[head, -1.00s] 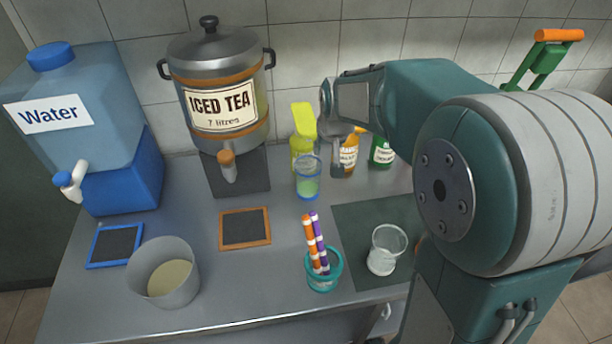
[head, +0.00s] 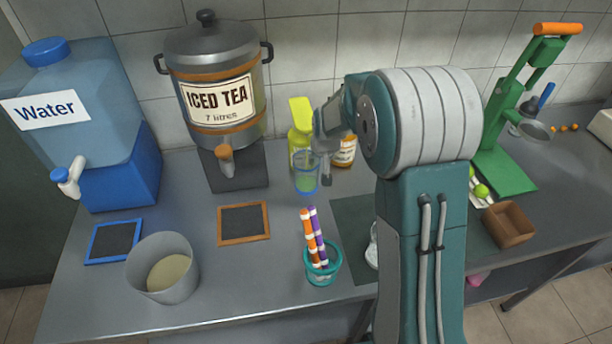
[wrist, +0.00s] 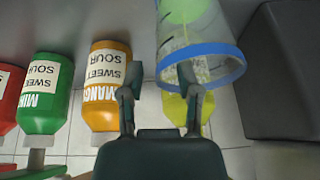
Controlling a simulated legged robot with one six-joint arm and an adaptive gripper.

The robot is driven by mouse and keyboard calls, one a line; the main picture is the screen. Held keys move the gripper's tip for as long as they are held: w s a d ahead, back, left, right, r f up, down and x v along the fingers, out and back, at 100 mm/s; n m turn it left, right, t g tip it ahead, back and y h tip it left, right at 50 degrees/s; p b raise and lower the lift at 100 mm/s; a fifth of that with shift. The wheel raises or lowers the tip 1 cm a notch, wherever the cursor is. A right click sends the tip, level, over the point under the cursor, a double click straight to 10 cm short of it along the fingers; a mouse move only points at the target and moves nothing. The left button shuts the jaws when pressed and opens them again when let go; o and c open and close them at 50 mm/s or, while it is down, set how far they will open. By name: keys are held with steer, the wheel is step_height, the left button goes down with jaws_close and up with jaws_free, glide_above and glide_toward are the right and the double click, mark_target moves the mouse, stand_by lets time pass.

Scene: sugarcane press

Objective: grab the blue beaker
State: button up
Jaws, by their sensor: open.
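The blue beaker (head: 306,176) is a clear cup with a blue rim and green contents or markings. It stands upright on the counter in front of a yellow-green bottle. My gripper (head: 325,160) is just to its right in the head view, partly overlapping it. In the wrist view, the open gripper (wrist: 158,88) has two separated fingers with nothing clasped between them. The blue beaker (wrist: 200,50) appears at the upper right there, its rim overlapping the right finger. I cannot tell whether they touch.
An orange-labelled bottle (head: 344,150) stands behind my gripper; in the wrist view, a mango bottle (wrist: 107,85) and green bottle (wrist: 46,95) are left. The iced tea dispenser (head: 215,90) is left.

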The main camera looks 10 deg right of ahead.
steer(key=shift+w+f, duration=0.25)
steer(key=shift+f, duration=0.3)
jaws_close()
steer(key=shift+r, duration=0.1)
